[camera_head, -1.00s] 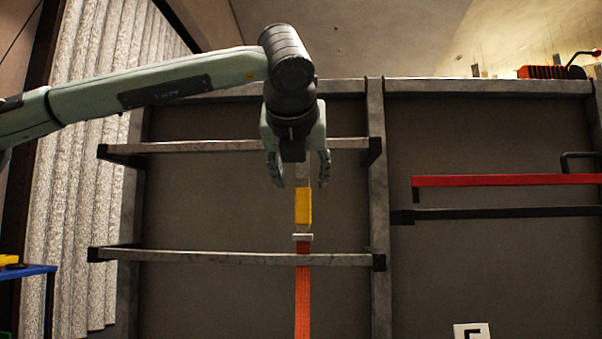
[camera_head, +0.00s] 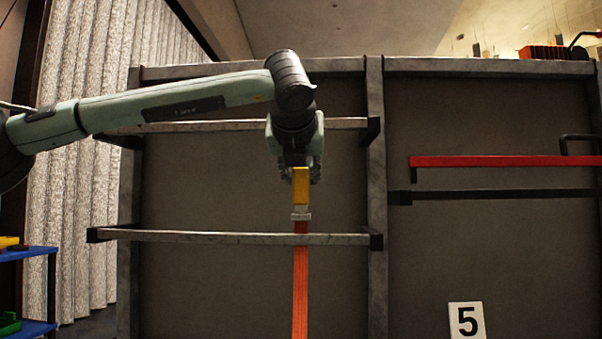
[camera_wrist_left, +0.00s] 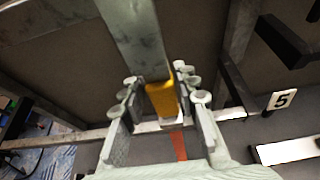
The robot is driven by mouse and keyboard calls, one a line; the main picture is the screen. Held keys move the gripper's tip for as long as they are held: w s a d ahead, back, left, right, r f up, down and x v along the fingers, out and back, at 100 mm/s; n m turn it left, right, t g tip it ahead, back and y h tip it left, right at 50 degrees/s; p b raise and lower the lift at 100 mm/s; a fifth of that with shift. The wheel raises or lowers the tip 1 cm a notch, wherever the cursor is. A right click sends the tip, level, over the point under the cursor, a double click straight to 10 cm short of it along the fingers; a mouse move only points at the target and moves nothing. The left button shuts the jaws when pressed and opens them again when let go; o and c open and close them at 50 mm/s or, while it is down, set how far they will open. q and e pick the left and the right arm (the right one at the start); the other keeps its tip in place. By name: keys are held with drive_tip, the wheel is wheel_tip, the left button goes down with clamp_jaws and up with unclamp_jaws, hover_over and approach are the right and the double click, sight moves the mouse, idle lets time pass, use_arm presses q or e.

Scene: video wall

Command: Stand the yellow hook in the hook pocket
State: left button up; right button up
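A yellow block-like piece (camera_head: 301,187), which I take for the yellow hook, is at the top of an orange strap (camera_head: 300,285). The strap hangs down in front of the dark panel, with a small pale fitting (camera_head: 301,214) between them. My left gripper (camera_head: 301,176) points down at the top of the yellow piece. In the wrist view, the left gripper's fingers (camera_wrist_left: 160,98) stand on either side of the yellow piece (camera_wrist_left: 162,100), with narrow gaps showing. I cannot identify the hook pocket. My right gripper is not in view.
Two horizontal metal rails, upper (camera_head: 215,126) and lower (camera_head: 220,237), cross the left panel. A red bar (camera_head: 500,161) and a dark bar (camera_head: 490,195) cross the right panel. A number 5 card (camera_head: 467,321) is low right. A blue shelf (camera_head: 30,253) stands at far left.

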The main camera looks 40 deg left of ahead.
use_arm(q)
clamp_jaws()
drive_tip(key=shift+c, duration=0.7)
unclamp_jaws()
clamp_jaws()
drive_tip(key=shift+r+p, duration=0.6)
drive_tip(key=shift+r, duration=1.05)
drive_tip(key=shift+d, duration=0.1)
drive_tip(key=s+d+b, duration=0.3)
drive_tip(key=s+d, duration=0.1)
drive_tip(key=s, duration=0.1)
drive_tip(key=shift+s+d+b, duration=0.35)
drive_tip(key=shift+s, duration=0.05)
